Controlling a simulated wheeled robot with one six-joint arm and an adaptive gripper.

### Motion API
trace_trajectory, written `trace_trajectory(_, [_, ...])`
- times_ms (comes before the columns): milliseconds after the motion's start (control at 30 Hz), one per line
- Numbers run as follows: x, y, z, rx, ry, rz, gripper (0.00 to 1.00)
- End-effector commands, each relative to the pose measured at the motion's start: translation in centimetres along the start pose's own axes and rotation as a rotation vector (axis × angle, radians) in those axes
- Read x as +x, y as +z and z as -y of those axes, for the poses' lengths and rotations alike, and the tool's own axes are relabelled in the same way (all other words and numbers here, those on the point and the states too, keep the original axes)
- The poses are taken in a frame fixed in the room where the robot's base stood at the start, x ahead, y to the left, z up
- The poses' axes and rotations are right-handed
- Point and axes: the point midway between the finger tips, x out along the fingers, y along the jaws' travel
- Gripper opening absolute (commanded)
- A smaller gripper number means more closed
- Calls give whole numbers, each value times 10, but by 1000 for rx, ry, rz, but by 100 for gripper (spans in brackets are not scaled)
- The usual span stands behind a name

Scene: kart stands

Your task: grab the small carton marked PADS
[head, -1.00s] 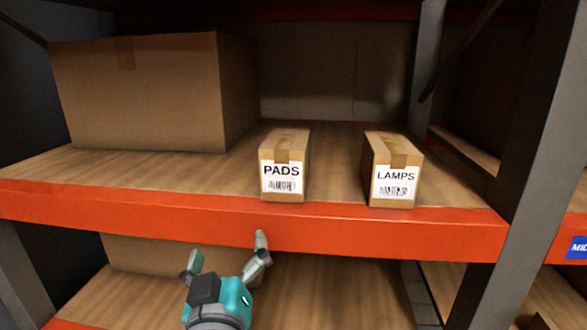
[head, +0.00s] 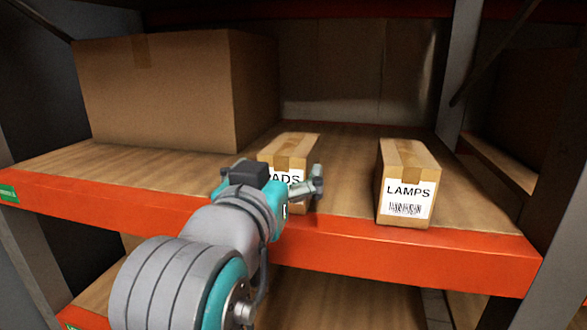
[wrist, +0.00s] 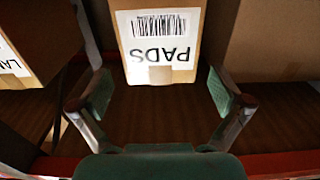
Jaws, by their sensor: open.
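The small carton marked PADS (head: 290,148) stands upright on the shelf near its front edge. In the head view my gripper (head: 268,185) is in front of it and hides most of its lower front. In the wrist view the PADS carton (wrist: 158,45) appears upside down, its label facing me, centred ahead of the fingers. My gripper (wrist: 162,98) is open, with one finger to each side of the carton's line. The fingertips look close to the carton's front; I cannot tell whether they touch it.
A similar carton marked LAMPS (head: 407,185) stands to the right with a gap between. A large plain box (head: 170,95) stands behind at the left. The orange shelf beam (head: 440,252) runs along the front. A grey upright (head: 540,160) stands at the right.

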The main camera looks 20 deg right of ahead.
Motion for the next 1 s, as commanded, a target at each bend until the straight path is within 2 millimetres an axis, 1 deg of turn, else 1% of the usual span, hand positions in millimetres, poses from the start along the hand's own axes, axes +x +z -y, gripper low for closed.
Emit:
trace_trajectory(33, [5,0,-1,0,3,0,100])
trace_trajectory(267, [19,-2,-1,0,3,-1,100])
trace_trajectory(500, [52,-5,0,-1,3,0,100])
trace_trajectory(600, [60,-6,0,0,2,0,100])
trace_trajectory(867, [63,-6,0,0,0,-1,100])
trace_trajectory(900, [63,-6,0,0,0,-1,95])
trace_trajectory(967, [63,-5,0,0,0,-1,80])
trace_trajectory(1000, [63,-6,0,0,0,-1,70])
